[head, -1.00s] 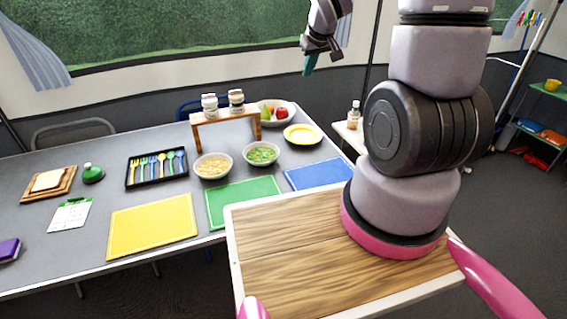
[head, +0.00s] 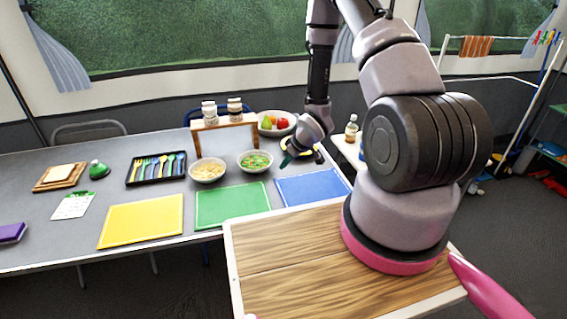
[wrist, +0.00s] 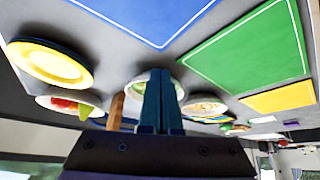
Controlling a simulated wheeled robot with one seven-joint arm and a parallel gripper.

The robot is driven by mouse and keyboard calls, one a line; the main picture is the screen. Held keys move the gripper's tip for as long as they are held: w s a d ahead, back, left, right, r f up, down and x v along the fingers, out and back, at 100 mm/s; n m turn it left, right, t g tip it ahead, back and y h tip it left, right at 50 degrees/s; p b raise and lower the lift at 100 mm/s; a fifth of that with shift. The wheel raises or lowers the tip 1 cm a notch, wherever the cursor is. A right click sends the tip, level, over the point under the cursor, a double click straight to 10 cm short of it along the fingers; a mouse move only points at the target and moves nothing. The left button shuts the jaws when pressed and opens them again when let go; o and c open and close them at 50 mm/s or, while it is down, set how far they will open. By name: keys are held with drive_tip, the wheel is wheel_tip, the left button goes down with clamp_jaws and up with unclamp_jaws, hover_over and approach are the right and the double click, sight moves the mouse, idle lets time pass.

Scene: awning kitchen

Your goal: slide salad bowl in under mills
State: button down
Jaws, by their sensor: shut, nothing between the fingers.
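The salad bowl (head: 255,162), pale with green and red bits, stands on the grey table in front of the right end of a wooden riser (head: 225,137). Two mills (head: 210,113) (head: 234,109) with pale caps stand on top of the riser. My gripper (head: 288,159) has shut, empty teal fingers just right of the salad bowl, pointing down and left. In the wrist view the fingers (wrist: 161,102) partly cover the salad bowl (wrist: 138,86); I cannot tell whether they touch it. A riser leg (wrist: 117,109) shows beside it.
A bowl of yellow food (head: 207,171) stands left of the salad bowl. A fruit bowl (head: 277,123) is behind it to the right. The yellow plate (wrist: 50,63) is mostly hidden by my arm in the head view. Green (head: 232,204) and blue (head: 310,188) mats lie in front.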

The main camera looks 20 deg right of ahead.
drive_tip(key=x, duration=0.7)
drive_tip(key=shift+w+f, duration=0.1)
drive_tip(key=shift+f, duration=0.15)
drive_tip(key=shift+w+a+r, duration=0.1)
drive_tip(key=shift+w+a, duration=0.3)
drive_tip(key=shift+w, duration=0.15)
drive_tip(key=shift+w+a+r, duration=0.1)
drive_tip(key=shift+w+a, duration=0.25)
drive_tip(key=shift+w, duration=0.25)
drive_tip(key=shift+w+a, duration=0.35)
drive_tip(key=shift+w, duration=0.15)
